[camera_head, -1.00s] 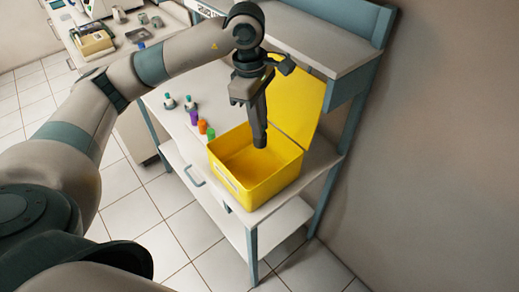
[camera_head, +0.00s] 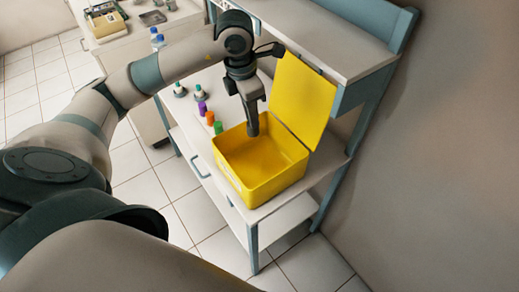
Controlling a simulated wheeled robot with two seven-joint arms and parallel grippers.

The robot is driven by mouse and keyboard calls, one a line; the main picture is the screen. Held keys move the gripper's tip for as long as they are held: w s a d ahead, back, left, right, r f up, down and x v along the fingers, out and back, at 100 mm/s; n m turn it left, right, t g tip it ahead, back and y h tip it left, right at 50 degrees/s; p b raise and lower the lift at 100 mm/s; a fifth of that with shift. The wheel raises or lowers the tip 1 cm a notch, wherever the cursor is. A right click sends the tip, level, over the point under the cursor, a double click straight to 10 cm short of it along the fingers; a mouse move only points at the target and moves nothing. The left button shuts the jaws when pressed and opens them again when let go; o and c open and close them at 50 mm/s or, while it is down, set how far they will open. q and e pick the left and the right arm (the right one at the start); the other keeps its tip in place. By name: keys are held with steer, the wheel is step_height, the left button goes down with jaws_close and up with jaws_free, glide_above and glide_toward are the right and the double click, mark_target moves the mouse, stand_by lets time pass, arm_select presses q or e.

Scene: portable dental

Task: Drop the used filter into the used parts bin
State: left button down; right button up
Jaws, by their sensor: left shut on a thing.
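The yellow bin (camera_head: 262,193) stands on the bench with its lid (camera_head: 303,97) raised at the back right. Its visible inside looks empty. My left gripper (camera_head: 252,118) points down over the bin's back-left part. It is shut on a small dark thing (camera_head: 252,130), which I take for the used filter; its shape is mostly hidden by the fingers. The lower end of it appears level with the bin's back rim in the picture; I cannot tell whether it is inside the opening. My right gripper is not in view.
A raised shelf (camera_head: 335,45) runs behind the bin. A wall closes the right side. Another counter with trays (camera_head: 104,20) stands at the far left.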

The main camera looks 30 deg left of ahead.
mark_target(252, 130)
arm_select(q)
steer(key=shift+f, duration=0.15)
steer(key=shift+f+b, duration=0.45)
steer(key=shift+f, duration=0.35)
steer(key=shift+f+b, duration=0.9)
steer(key=shift+f, duration=1.15)
steer(key=c, duration=1.6)
jaws_free()
steer(key=shift+c, duration=0.2)
